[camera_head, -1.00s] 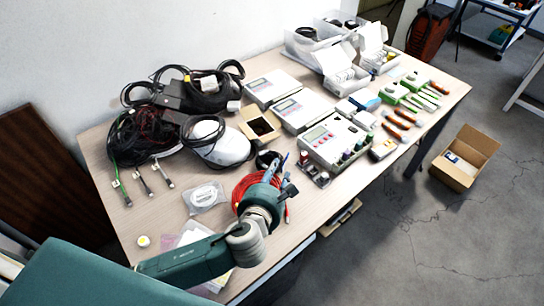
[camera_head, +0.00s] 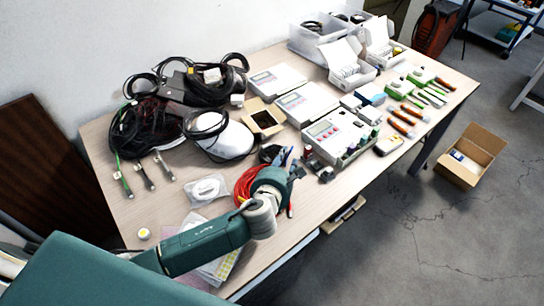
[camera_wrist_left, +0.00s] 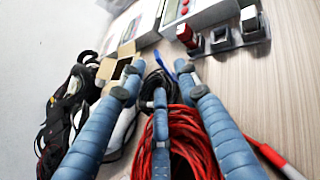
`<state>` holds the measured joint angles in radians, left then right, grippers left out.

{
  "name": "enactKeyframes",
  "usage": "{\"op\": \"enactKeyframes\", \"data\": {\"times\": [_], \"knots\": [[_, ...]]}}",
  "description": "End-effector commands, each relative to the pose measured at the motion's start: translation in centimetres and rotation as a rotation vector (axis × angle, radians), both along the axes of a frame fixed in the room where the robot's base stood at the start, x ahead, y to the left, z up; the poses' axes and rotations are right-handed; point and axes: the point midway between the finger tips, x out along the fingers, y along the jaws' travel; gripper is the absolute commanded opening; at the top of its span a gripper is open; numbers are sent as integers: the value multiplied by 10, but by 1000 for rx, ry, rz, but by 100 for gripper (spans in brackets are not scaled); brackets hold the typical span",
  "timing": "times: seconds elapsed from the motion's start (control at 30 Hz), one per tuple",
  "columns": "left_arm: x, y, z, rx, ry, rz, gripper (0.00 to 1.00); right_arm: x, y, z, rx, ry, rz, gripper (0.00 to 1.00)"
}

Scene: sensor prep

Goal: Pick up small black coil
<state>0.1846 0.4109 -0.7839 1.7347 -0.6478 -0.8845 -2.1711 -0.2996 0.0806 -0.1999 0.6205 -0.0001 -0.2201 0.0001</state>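The small black coil (camera_head: 270,154) lies on the table just beyond the red cable coil (camera_head: 246,184), partly hidden by my left gripper (camera_head: 290,163). In the left wrist view, the black coil (camera_wrist_left: 152,84) shows between and behind the spread blue fingers of my left gripper (camera_wrist_left: 159,82). The fingers are apart and hold nothing that I can see. The red coil (camera_wrist_left: 188,140) lies nearer, partly behind the middle and right fingers. I cannot tell whether a finger touches the black coil. My right gripper is not in view.
An open cardboard box (camera_head: 263,119) stands just beyond the black coil. A white device (camera_head: 338,134) and small components (camera_head: 322,171) lie to the right. Black cable bundles (camera_head: 190,90) crowd the back left. A bagged white coil (camera_head: 206,189) lies left of the red one.

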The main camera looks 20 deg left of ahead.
Motion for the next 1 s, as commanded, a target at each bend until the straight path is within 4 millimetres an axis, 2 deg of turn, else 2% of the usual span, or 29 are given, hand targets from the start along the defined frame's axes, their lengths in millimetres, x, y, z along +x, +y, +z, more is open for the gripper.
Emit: {"op": "enactKeyframes", "data": {"times": [0.2,0.33,0.53,0.7,1.0], "knots": [[32,1,-10,0,0,2,32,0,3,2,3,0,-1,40],[39,1,-13,0,0,1,32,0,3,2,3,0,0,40],[39,1,-13,0,0,0,32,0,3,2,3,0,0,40],[39,1,-13,0,0,0,0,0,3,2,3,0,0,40],[39,1,-12,1,-1,0,0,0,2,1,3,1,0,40]]}}
